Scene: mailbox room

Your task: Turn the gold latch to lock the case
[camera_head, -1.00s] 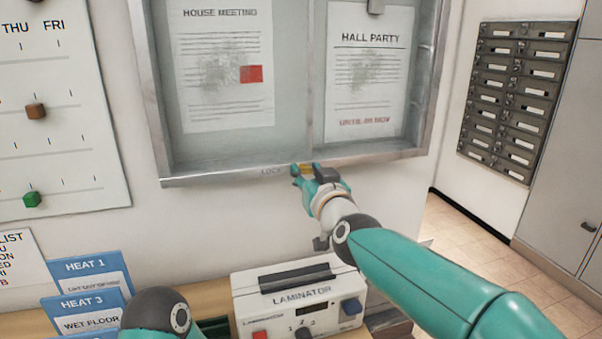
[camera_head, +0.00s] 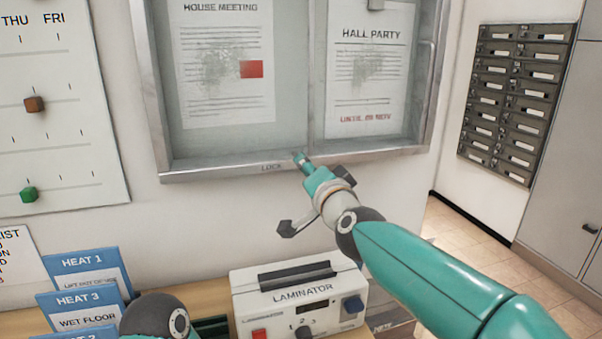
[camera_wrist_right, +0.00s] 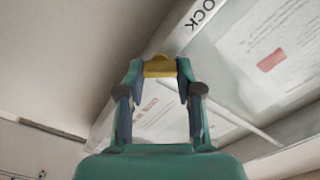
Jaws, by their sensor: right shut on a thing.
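The case (camera_head: 210,172) is a glass-fronted notice board in a grey metal frame on the wall. Its lower rail bears the word LOCK. My right gripper (camera_head: 301,159) reaches up to this rail, just right of the word, with its fingers seen nearly edge-on. In the right wrist view, my right gripper (camera_wrist_right: 160,72) is shut on the gold latch (camera_wrist_right: 159,66), with one fingertip at each end. In the head view the latch is hidden behind the fingers.
A white laminator (camera_head: 297,297) stands on the wooden shelf below the case. Blue cards (camera_head: 85,275) stand to its left. A weekly chart with magnets (camera_head: 60,120) hangs at the left. Metal mailboxes (camera_head: 515,100) are on the right wall. The wall directly below the case is bare.

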